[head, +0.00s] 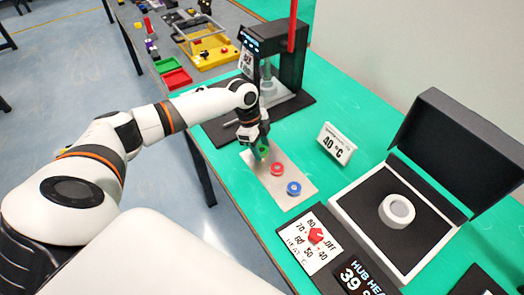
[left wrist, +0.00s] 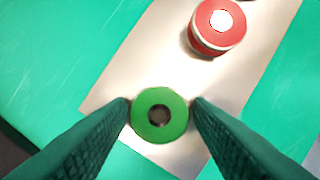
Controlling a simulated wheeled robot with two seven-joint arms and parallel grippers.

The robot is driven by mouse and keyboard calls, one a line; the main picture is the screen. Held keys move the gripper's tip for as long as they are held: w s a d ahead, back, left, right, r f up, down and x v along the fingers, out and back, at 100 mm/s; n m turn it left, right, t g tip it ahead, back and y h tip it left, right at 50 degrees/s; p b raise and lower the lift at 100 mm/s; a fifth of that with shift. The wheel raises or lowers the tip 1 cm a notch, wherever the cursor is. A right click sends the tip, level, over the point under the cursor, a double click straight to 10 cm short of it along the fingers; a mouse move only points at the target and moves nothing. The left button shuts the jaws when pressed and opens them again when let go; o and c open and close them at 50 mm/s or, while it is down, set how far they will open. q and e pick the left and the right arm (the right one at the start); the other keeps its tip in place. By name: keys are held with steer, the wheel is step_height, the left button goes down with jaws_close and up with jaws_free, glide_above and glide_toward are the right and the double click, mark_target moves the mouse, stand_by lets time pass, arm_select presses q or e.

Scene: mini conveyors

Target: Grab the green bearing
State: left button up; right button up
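In the head view the fingers partly hide the green bearing (head: 262,149). I cannot tell whether it touches the plate. My right gripper is out of view.
A red bearing (head: 277,169) and a blue bearing (head: 293,188) stand in line on the plate. A black press (head: 290,60) is behind my gripper. An open black box with a pale ring (head: 397,210), a "40 °C" sign (head: 337,143) and a dial panel (head: 308,240) are to the right.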

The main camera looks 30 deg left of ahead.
arm_select(q)
steer(key=c, duration=0.7)
steer(key=shift+o, duration=0.2)
